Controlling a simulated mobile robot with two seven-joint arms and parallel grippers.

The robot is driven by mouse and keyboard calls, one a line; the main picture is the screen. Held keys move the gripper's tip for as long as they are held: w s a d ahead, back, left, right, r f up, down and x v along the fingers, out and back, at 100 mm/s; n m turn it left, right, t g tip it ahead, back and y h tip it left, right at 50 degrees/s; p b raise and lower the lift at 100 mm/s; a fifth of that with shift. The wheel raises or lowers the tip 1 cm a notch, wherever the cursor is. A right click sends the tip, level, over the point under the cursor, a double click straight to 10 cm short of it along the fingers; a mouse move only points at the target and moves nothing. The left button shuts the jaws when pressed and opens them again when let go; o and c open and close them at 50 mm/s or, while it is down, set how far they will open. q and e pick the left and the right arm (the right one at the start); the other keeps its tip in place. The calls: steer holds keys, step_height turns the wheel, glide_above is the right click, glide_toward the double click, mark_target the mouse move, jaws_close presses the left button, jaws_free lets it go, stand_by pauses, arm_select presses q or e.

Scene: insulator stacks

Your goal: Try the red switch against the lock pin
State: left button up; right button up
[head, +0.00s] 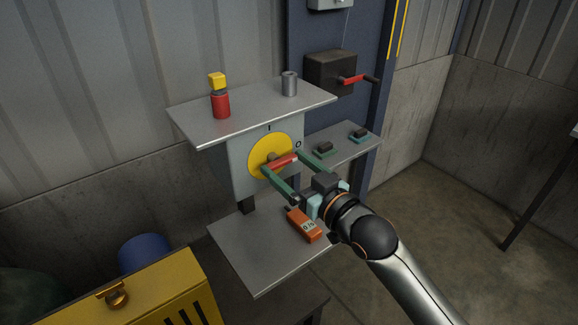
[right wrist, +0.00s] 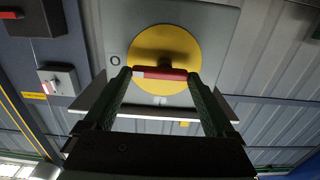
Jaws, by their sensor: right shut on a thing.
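The red switch handle (head: 284,161) sits across a yellow disc (head: 256,150) on a light grey panel (head: 240,163), which carries an I mark above and an O mark to the right. My right gripper (head: 282,163) reaches it from the front right, with one green finger at each end of the red bar. In the right wrist view the red bar (right wrist: 168,74) spans between the two fingertips, its pale end on the O side. The gripper is shut on it. I cannot pick out a lock pin. My left gripper is not in view.
A shelf (head: 180,113) above holds a red-and-yellow stack (head: 220,104) and a grey cylinder (head: 289,84). A lower shelf (head: 250,275) holds an orange meter (head: 303,226). Small dark blocks lie on a side shelf (head: 343,146). A yellow box (head: 150,295) stands front left.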

steer(key=shift+r+n+p, duration=0.15)
steer(key=shift+n+p, duration=0.3)
steer(key=shift+n, duration=0.15)
steer(key=o, duration=1.1)
steer(key=shift+c, duration=0.2)
steer(key=shift+s, duration=0.1)
steer(key=b+v, duration=0.1)
steer(key=v, duration=1.1)
steer(key=shift+d, duration=0.15)
steer(key=shift+s, duration=0.1)
